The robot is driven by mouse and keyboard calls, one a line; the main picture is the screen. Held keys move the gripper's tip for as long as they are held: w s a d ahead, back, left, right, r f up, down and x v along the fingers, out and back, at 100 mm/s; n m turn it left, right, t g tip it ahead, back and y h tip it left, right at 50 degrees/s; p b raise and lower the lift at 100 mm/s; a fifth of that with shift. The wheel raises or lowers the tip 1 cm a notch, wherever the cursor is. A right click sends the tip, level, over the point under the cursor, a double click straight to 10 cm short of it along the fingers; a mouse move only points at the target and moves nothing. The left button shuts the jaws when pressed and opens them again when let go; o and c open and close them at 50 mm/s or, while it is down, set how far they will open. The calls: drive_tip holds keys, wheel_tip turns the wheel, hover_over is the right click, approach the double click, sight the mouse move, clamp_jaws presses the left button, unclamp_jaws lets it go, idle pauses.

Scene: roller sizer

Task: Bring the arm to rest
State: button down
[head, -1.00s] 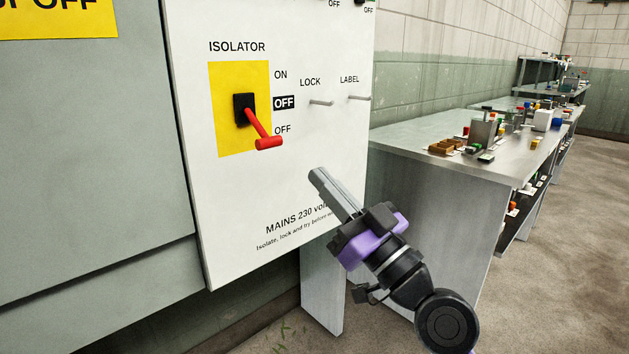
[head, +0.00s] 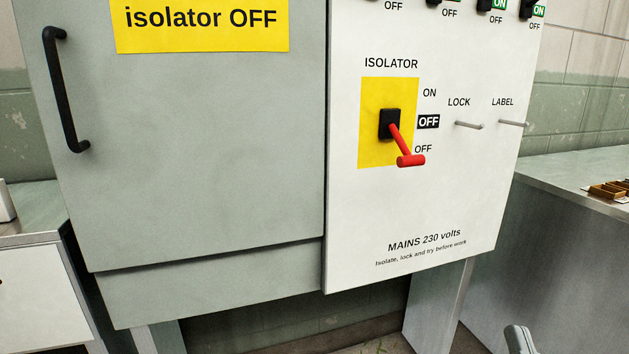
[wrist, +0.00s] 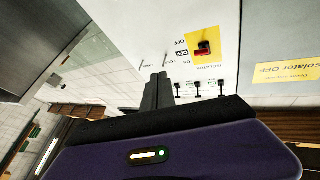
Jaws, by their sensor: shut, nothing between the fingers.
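My gripper (head: 519,341) shows only as grey fingertips at the bottom right edge of the head view, below and apart from the white panel. In the wrist view the fingers (wrist: 157,92) are together with nothing held. The isolator's red handle (head: 408,158) slants down and right from its black hub on a yellow plate (head: 372,145), its end beside the lower OFF mark. The handle also shows in the wrist view (wrist: 203,48), clear of the fingers. Most of my arm is out of the head view.
The grey cabinet door (head: 210,150) has a black handle (head: 62,90). LOCK (head: 469,125) and LABEL (head: 513,123) pegs look bare. Several small switches line the panel's top. Benches stand at left (head: 35,220) and right (head: 575,170); the right one holds a brown tray (head: 607,190).

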drive_tip(key=s+a+f+n+g+y, duration=0.1)
drive_tip(key=s+a+f+g, duration=0.1)
drive_tip(key=s+f, duration=0.6)
drive_tip(key=s+a+f+n+g+y, duration=0.1)
drive_tip(key=s+a+f+n+g, duration=0.2)
drive_tip(key=s, duration=0.9)
drive_tip(key=s+a+f+g+y, duration=0.1)
drive_tip(key=s+a+f+g, duration=0.1)
drive_tip(key=s+f, duration=0.65)
wheel_tip(320, 180, up, 31)
drive_tip(key=p, duration=2.8)
drive_tip(key=shift+s+f+p, duration=0.2)
drive_tip(key=shift+s+p, duration=0.15)
drive_tip(key=shift+s, duration=0.1)
drive_tip(key=shift+d, duration=0.2)
